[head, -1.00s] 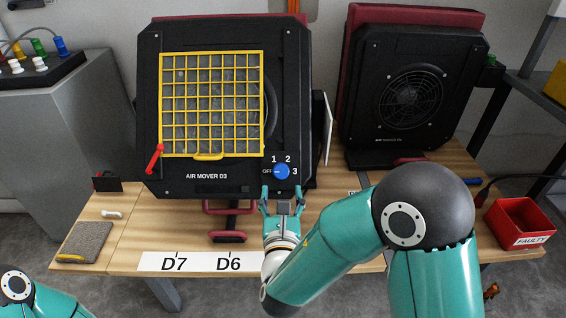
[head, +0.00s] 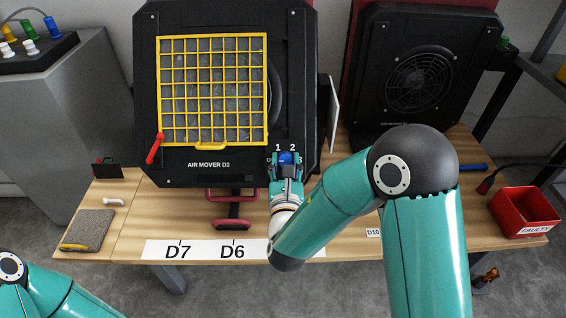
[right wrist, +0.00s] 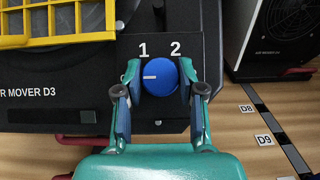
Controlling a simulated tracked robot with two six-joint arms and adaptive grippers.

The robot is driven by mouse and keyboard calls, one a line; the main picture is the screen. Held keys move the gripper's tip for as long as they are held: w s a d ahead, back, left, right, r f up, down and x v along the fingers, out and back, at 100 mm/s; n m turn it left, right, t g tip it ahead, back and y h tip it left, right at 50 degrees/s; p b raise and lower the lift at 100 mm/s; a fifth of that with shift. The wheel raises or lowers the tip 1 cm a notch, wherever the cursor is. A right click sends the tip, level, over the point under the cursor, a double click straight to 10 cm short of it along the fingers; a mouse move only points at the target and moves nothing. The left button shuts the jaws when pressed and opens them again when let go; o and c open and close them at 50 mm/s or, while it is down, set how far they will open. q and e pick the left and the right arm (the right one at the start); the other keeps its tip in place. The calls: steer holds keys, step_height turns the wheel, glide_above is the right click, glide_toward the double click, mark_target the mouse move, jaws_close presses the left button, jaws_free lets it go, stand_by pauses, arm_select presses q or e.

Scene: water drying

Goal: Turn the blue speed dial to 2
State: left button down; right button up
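The blue speed dial (head: 286,158) is on the lower right of the black AIR MOVER D3 (head: 170,165). In the right wrist view, the dial (right wrist: 162,78) shows a white mark pointing left, away from the 1 and 2 printed above it. OFF is hidden there. My right gripper (head: 286,162) is at the dial, with one finger on each side. In the right wrist view, the gripper (right wrist: 160,80) looks open around the dial; I cannot tell whether the fingertips touch it. My left gripper is out of view; only part of that arm shows at bottom left.
A yellow grille (head: 212,36) with a red lever (head: 155,148) covers the front of the air mover. A second air mover (head: 395,110) stands to the right. A red FAULTY bin (head: 524,222) and a grey pad (head: 88,228) are on the table (head: 135,225).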

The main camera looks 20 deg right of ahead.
steer(key=c, duration=0.5)
steer(key=shift+a, duration=0.1)
